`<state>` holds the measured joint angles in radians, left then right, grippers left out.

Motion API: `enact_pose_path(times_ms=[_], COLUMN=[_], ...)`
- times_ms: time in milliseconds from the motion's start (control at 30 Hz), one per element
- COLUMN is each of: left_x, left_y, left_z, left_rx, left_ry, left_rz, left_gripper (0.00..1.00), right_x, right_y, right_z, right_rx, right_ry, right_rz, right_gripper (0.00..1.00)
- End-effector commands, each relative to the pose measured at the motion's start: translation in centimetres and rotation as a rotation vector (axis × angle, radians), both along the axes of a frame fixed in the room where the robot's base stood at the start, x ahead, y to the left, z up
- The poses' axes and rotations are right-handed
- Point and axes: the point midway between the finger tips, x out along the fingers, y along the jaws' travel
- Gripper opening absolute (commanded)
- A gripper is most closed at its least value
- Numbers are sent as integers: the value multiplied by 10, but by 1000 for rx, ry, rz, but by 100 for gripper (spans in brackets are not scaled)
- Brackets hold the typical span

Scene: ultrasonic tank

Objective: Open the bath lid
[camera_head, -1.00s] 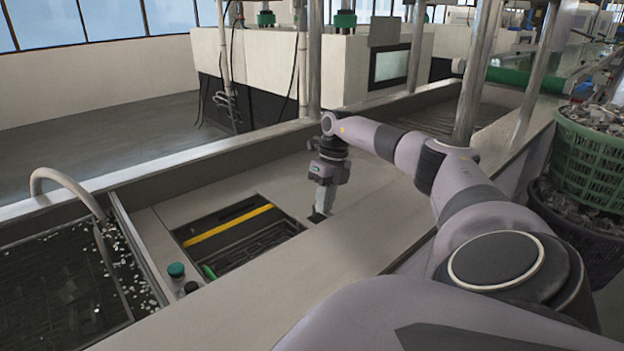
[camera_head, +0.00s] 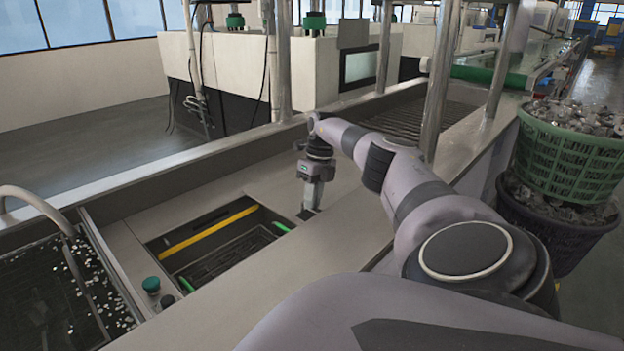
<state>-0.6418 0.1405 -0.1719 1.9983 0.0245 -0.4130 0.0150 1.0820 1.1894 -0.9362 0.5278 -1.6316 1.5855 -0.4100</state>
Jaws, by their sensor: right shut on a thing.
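The bath (camera_head: 222,262) is a rectangular opening in the grey counter, left of centre. A dark rack or basket with green handles (camera_head: 281,227) shows inside it, below a yellow bar (camera_head: 208,232). The bath lid (camera_head: 342,178) appears to be the flat grey panel just right of the opening, leaving the bath largely uncovered. My right gripper (camera_head: 308,212) points down at the panel's edge beside the opening. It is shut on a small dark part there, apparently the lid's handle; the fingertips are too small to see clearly. My left gripper is out of view.
A tank with a curved pipe (camera_head: 38,205) stands at the left. Green and dark knobs (camera_head: 151,285) sit on the counter between it and the bath. Metal posts (camera_head: 440,85) rise behind my right arm. A green basket of parts (camera_head: 570,155) stands at the right.

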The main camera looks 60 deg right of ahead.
Motion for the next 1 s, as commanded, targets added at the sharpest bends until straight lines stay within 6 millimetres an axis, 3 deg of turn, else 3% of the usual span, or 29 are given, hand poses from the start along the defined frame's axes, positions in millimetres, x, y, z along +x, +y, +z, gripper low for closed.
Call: enact_pose_path(times_ms=[167, 200, 267, 633, 1000], left_x=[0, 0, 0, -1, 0], left_y=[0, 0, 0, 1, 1], left_z=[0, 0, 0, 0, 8], left_rx=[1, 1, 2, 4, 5], left_ry=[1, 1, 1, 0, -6], left_rz=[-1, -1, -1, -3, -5], left_gripper=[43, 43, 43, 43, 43], right_x=[1, 1, 1, 1, -1], right_y=[0, 0, 0, -1, -9], right_z=[1, 1, 1, 5, 55], right_rx=[0, 0, 0, 0, 1], right_ry=[-4, -4, -4, -4, -7], right_rz=[0, 0, 0, -1, -1], right_gripper=[0, 21, 37, 37, 37])
